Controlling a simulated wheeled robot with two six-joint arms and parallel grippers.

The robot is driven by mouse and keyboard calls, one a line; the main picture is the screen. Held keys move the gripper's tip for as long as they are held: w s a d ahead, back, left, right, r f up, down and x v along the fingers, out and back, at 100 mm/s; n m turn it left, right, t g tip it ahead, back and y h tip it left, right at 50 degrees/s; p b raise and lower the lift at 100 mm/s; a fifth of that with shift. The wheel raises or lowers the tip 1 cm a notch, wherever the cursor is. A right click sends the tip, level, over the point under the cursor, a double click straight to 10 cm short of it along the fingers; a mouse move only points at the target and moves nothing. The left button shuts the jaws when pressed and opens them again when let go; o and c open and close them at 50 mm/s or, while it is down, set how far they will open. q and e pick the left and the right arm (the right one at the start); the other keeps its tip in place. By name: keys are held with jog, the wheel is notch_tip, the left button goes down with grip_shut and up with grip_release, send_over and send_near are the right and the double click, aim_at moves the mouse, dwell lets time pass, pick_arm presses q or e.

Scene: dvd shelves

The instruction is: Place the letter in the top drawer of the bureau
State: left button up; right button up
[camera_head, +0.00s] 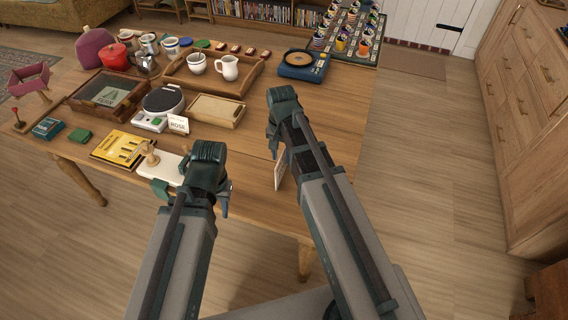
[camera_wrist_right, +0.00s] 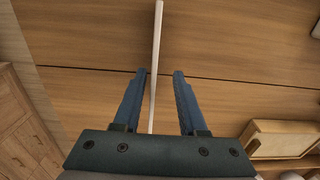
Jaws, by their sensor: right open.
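A pale, thin upright card, which looks like the letter (camera_head: 280,169), stands at the table's right part, partly hidden by my right arm. In the right wrist view the letter (camera_wrist_right: 155,50) is edge-on, its near part between the two fingers. My right gripper (camera_wrist_right: 162,73) is open, with a gap visible at each finger, so it does not clamp the letter. My left gripper (camera_head: 222,200) is over the table's front edge, its fingers mostly hidden. The wooden bureau (camera_head: 525,100) stands at the right; its visible drawers look shut. It also shows in the right wrist view (camera_wrist_right: 22,125).
The table's right part (camera_head: 345,110) is mostly clear. Open floor (camera_head: 430,170) lies between table and bureau.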

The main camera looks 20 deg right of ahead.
aim_at(284, 164)
jog(key=f+b, duration=0.2)
jog(key=d+f+b, duration=0.1)
jog(key=f+b, duration=0.1)
jog(key=shift+f, duration=0.2)
jog(key=shift+w+f+b, duration=0.1)
jog(key=shift+f+b, duration=0.35)
jog(key=shift+b, duration=0.15)
jog(key=shift+r, duration=0.1)
grip_shut()
